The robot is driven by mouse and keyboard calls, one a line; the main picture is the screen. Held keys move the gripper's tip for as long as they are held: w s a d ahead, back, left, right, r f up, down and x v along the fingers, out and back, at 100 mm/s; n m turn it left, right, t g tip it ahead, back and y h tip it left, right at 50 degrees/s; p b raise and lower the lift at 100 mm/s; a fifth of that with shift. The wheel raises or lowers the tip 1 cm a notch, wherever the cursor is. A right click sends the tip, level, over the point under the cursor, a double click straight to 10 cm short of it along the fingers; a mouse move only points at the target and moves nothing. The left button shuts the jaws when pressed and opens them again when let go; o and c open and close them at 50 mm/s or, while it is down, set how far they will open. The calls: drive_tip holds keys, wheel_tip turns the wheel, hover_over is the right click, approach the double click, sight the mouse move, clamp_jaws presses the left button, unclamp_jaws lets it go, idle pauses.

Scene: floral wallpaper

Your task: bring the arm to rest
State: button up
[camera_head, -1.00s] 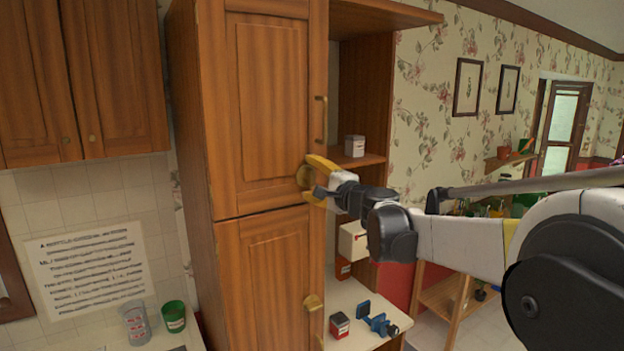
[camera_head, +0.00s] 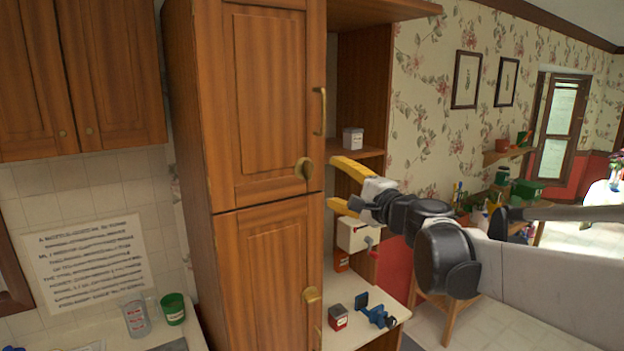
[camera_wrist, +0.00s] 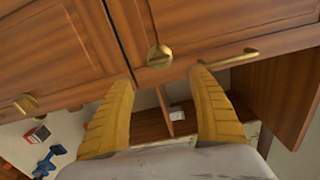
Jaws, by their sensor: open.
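My gripper (camera_head: 338,186) has two yellow fingers spread apart with nothing between them. It is just right of the tall wooden cabinet (camera_head: 262,120), in front of the open shelves. In the wrist view my gripper (camera_wrist: 160,90) points at the cabinet front, with a round brass knob (camera_wrist: 159,57) beyond and between the fingertips. The fingers look apart from that knob. The same knob shows in the head view (camera_head: 304,169), left of the fingers. My arm reaches in from the right edge.
A small white box (camera_head: 353,138) stands on the upper shelf. A red box (camera_head: 338,317) and a blue tool (camera_head: 376,312) lie on the lower shelf. A green cup (camera_head: 173,309) stands on the left counter.

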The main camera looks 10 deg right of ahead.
drive_tip(key=shift+s+f, duration=0.1)
drive_tip(key=s+a+f+n+g+b, duration=0.25)
drive_tip(key=s+f+b, duration=0.25)
drive_tip(key=f, duration=0.4)
drive_tip(key=s+a+f+n+g+b, duration=0.2)
drive_tip(key=s+a+f+n+b, duration=0.3)
drive_tip(key=f, duration=0.4)
drive_tip(key=s+a+f+n+g+b, duration=0.2)
drive_tip(key=s+f+b, duration=0.4)
drive_tip(key=f, duration=0.4)
drive_tip(key=s+d+f+n+g+h+b, duration=0.2)
drive_tip(key=s+f+b, duration=0.3)
drive_tip(key=f, duration=0.6)
drive_tip(key=s+d+f+n+g+h+b, duration=0.1)
drive_tip(key=s+d+f+n+h+b, duration=0.2)
drive_tip(key=s+f+b, duration=0.3)
drive_tip(key=s+f+n, duration=0.1)
drive_tip(key=s+f, duration=0.3)
drive_tip(key=f, duration=0.2)
drive_tip(key=shift+d+g+h, duration=0.3)
drive_tip(key=shift+g, duration=0.05)
drive_tip(key=shift+f, duration=0.1)
